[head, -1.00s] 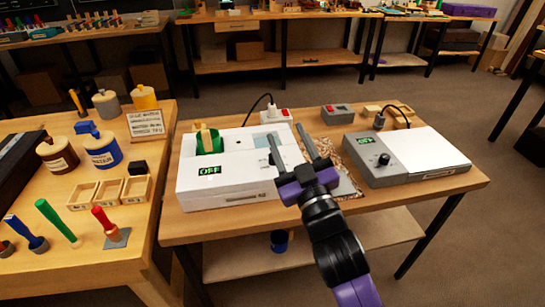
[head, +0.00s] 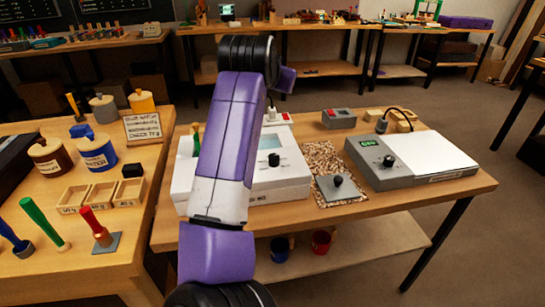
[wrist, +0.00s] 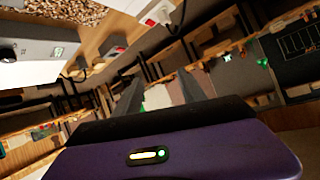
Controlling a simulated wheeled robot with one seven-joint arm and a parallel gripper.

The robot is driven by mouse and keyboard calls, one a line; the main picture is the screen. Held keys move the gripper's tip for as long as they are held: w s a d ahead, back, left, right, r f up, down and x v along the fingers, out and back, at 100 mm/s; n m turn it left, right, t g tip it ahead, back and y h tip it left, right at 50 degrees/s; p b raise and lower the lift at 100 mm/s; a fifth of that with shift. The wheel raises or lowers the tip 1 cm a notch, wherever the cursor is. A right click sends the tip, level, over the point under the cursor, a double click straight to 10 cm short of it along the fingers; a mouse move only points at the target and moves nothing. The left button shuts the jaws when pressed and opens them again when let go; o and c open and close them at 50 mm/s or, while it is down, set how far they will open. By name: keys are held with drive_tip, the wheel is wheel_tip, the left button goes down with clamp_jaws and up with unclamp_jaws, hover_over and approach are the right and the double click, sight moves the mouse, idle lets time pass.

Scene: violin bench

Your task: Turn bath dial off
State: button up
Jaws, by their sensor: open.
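The bath appears to be the white box (head: 285,184) on the middle table in the head view. Its black dial (head: 274,160) stands below a pale window, just right of my arm. A grey unit with a green display (wrist: 57,52) shows at upper left there.
A grey unit with a knob (head: 388,160) and lit green display stands right of the bath. A speckled mat (head: 322,158) with a small knobbed plate (head: 339,187) lies between them. A red-switched socket (head: 276,119) sits behind. The left table (head: 140,230) holds jars and tools.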

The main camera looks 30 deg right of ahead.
drive_tip(key=s+a+f+m+g+y, duration=0.1)
drive_tip(key=s+a+f+g+y, duration=0.2)
drive_tip(key=a+g, duration=0.1)
drive_tip(key=m+g+y, duration=0.1)
drive_tip(key=g, duration=0.3)
approach(274, 156)
drive_tip(key=f, duration=0.1)
drive_tip(key=b+x, duration=0.1)
drive_tip(key=x, duration=0.6)
drive_tip(key=shift+w+d+f, duration=0.15)
drive_tip(key=shift+d+f, duration=0.1)
drive_tip(key=shift+f, duration=0.05)
clamp_jaws()
